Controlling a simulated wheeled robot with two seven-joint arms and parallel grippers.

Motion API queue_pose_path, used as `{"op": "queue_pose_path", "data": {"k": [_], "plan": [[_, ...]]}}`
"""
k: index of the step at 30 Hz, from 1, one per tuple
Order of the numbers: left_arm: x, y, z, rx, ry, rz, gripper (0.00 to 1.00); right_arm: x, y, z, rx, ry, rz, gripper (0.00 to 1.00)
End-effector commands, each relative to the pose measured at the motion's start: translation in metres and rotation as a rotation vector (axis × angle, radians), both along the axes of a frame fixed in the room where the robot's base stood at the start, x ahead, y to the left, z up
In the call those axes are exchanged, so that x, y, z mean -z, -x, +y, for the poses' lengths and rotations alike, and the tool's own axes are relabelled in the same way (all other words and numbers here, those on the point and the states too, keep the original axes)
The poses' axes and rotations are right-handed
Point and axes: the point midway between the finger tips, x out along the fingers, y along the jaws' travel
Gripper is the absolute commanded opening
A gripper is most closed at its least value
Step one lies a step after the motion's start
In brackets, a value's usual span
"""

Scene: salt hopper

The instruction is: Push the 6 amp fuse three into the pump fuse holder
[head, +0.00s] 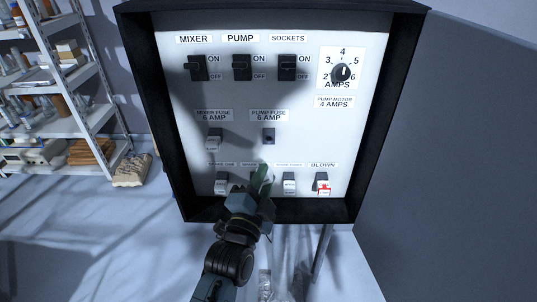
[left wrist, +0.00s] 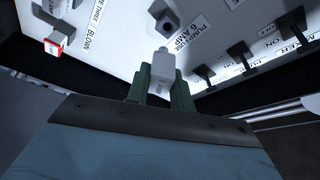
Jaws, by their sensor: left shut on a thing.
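My left gripper (head: 264,172) is in front of the lower middle of the panel. Its green fingers also show in the left wrist view (left wrist: 164,88), shut on a white fuse (left wrist: 161,66). The fuse's narrow end points at the panel, and its number is not readable. The pump fuse holder (head: 268,136) is a dark, empty socket above the gripper in the head view. It also shows in the left wrist view (left wrist: 167,23), just beyond the fuse tip and apart from it. My right gripper is not in view.
A fuse (head: 213,142) sits in the mixer fuse holder. White fuses stand in the lower row at left (head: 221,185) and right of the gripper (head: 289,184), beside a red-marked blown fuse (head: 323,187). Switches line the top. The cabinet's black rim (head: 165,120) and open door (head: 450,160) flank the panel.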

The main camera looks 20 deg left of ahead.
Motion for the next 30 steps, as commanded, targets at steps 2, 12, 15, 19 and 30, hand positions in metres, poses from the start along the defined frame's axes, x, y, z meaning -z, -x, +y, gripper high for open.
{"op": "queue_pose_path", "data": {"k": [2, 12, 15, 19, 30], "plan": [[-0.011, -0.004, -0.005, 0.003, 0.033, -0.009, 0.0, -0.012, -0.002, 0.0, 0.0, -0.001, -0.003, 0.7], [-0.011, -0.006, -0.008, 0.006, 0.06, -0.019, 0.0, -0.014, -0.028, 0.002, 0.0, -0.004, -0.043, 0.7], [-0.011, -0.006, -0.008, 0.006, 0.059, -0.018, 0.0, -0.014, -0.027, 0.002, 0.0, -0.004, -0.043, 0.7], [-0.012, -0.005, -0.008, 0.005, 0.057, -0.018, 0.0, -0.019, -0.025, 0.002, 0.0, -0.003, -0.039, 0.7], [-0.011, -0.036, 0.001, 0.006, 0.057, -0.02, 0.0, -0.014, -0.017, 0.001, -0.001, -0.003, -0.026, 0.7]]}}
